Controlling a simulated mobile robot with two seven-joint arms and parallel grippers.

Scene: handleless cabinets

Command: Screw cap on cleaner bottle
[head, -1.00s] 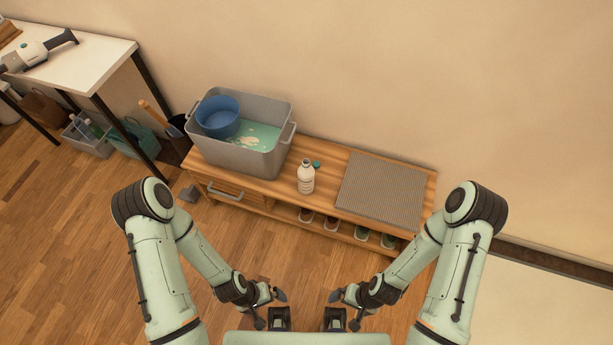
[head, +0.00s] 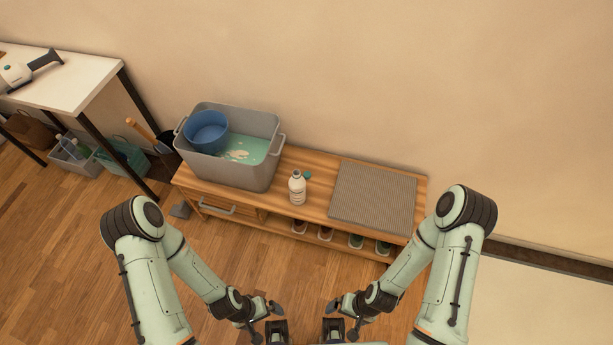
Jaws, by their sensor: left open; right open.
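The white cleaner bottle (head: 297,188) stands upright on the wooden bench, between the grey tub and the ribbed mat. Its neck looks uncapped. A small teal cap (head: 307,175) lies on the bench just behind and to the right of the bottle, apart from its neck. My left gripper (head: 276,330) and my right gripper (head: 333,329) are both low at the bottom edge of the head view, well in front of the bench. Both are open and empty, and neither touches the bottle or cap.
The wooden bench (head: 312,210) carries a grey tub (head: 225,171) with a blue basin (head: 207,132) and a grey ribbed mat (head: 372,197). Several shoes sit on its lower shelf. A white table (head: 85,78) stands at the left. Floor in front is clear.

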